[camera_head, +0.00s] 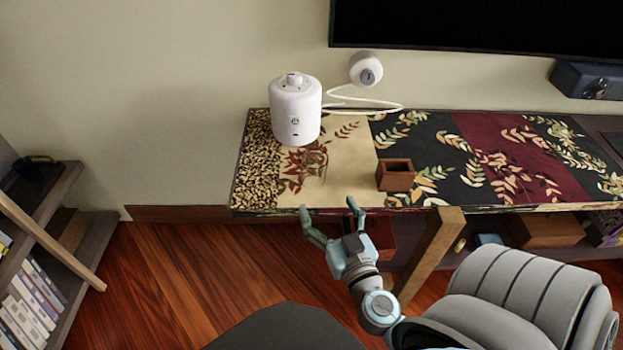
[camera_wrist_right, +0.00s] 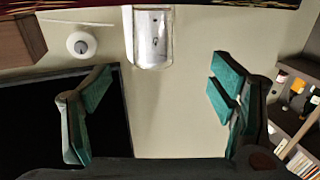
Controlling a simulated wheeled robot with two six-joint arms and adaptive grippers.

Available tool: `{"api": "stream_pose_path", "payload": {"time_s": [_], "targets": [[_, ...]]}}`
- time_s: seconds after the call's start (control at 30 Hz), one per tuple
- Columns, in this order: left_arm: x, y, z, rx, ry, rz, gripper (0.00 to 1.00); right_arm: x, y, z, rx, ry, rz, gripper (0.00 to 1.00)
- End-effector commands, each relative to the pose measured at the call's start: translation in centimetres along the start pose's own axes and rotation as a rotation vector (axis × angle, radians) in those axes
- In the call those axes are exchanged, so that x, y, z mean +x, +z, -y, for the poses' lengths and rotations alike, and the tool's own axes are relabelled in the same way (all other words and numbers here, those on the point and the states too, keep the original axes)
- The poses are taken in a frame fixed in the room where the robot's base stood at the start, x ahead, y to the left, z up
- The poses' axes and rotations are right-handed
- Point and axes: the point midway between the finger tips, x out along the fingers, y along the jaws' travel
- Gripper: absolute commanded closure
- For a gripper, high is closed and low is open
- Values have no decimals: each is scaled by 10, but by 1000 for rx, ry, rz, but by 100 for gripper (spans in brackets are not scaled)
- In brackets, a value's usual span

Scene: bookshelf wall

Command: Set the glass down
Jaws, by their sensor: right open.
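A clear glass (camera_head: 313,160) stands on the cream part of the patterned table cover (camera_head: 345,180), in front of the white canister. It is see-through, so its outline is faint. My right gripper (camera_head: 330,208) is open, with its fingers apart, just in front of the table's front edge and nearer to me than the glass. In the right wrist view the open green-padded fingers (camera_wrist_right: 160,95) have nothing between them. My left gripper is not in view.
A white canister (camera_head: 295,112) and a round white device with a cable (camera_head: 366,70) are at the back. A small brown open box (camera_head: 395,175) stands right of the glass. A grey chair (camera_head: 520,300) is at lower right, and a shelf (camera_head: 80,250) at left.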

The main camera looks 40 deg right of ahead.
Motion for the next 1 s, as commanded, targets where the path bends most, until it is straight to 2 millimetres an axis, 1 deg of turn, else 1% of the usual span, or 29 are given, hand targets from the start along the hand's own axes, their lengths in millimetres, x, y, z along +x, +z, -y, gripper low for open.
{"api": "stream_pose_path", "payload": {"time_s": [0.03,0.1,0.2,0.27,0.33,0.47,0.53,0.6,0.7,0.87,0.97,1.0], "targets": [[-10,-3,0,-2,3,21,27,13,-8,0,-1,1,-3,22],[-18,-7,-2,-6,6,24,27,38,-7,1,-4,3,4,22],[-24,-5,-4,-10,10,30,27,70,-2,0,-7,9,14,22],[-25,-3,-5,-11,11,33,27,83,1,-2,-7,13,17,22],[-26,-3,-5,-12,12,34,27,91,2,-4,-8,17,19,22],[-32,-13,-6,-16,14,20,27,109,-3,-10,-9,18,18,22],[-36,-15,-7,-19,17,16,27,124,-6,-12,-9,16,17,22],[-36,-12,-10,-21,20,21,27,137,-3,-11,-7,14,18,22],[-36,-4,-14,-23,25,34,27,145,-2,-10,-7,11,19,22],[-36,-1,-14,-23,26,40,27,145,-1,-10,-7,11,19,22],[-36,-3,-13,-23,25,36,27,144,-1,-10,-7,12,19,37],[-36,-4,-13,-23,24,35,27,144,-1,-10,-7,12,19,43]]}}
